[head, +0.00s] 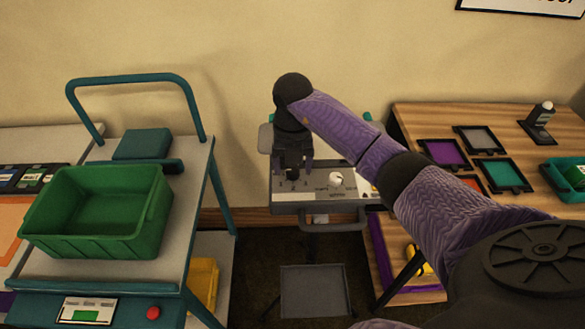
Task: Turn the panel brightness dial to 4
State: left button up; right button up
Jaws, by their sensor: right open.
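A grey panel (287,199) stands against the wall in the middle of the view. It carries a dark knob (292,175) on its left and a white knob (336,179) to the right of it, with small markings too small to read. I cannot tell which knob is the brightness dial. My right gripper (293,168) points down over the left part of the panel, open, with its fingers about the dark knob. I cannot tell whether they touch it. The gripper and arm hide the panel's back and right parts. My left gripper is not in view.
A teal-framed cart (197,185) with a green bin (100,210) stands at left. A wooden table (425,118) with coloured trays (502,174) stands at right. A handle (330,226) juts from the panel's front, above a low grey platform (312,290).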

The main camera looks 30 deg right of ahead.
jog(key=shift+f, duration=0.5)
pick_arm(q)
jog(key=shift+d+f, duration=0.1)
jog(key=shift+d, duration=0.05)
pick_arm(e)
grip_shut()
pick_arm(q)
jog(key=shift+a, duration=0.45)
